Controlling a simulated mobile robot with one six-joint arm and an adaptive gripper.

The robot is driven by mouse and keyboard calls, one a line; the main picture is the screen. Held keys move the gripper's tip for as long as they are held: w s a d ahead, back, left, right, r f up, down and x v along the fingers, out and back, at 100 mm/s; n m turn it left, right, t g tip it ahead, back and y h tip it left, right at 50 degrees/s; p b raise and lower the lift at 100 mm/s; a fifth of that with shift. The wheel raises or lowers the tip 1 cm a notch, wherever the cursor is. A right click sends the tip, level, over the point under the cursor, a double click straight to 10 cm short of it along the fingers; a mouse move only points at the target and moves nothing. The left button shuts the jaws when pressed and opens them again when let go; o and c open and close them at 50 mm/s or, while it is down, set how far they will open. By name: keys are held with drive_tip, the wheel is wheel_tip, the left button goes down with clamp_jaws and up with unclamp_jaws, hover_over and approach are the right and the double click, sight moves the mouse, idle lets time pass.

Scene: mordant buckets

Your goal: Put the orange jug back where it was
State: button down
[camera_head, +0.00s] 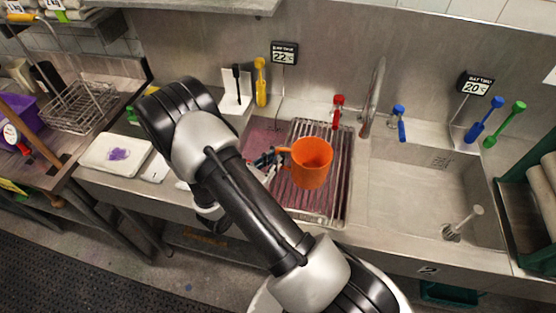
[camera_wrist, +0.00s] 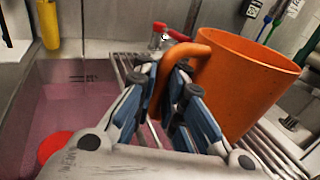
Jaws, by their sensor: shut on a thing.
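The orange jug (camera_head: 312,164) is upright, over the metal drying rack in the head view. Its open rim faces up and its handle points left. My gripper (camera_head: 277,157) is at the jug's left side, shut on the handle. In the wrist view my gripper (camera_wrist: 172,98) has its blue-grey fingers closed around the handle, and the orange jug (camera_wrist: 240,80) fills the right side. I cannot tell whether the jug's base touches the rack.
The slatted rack (camera_head: 335,205) spans a sink basin with purple-pink liquid (camera_head: 262,138).

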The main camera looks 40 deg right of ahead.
drive_tip(key=shift+f, duration=0.7)
drive_tip(key=shift+f, duration=0.15)
drive_tip(key=c, duration=1.7)
unclamp_jaws()
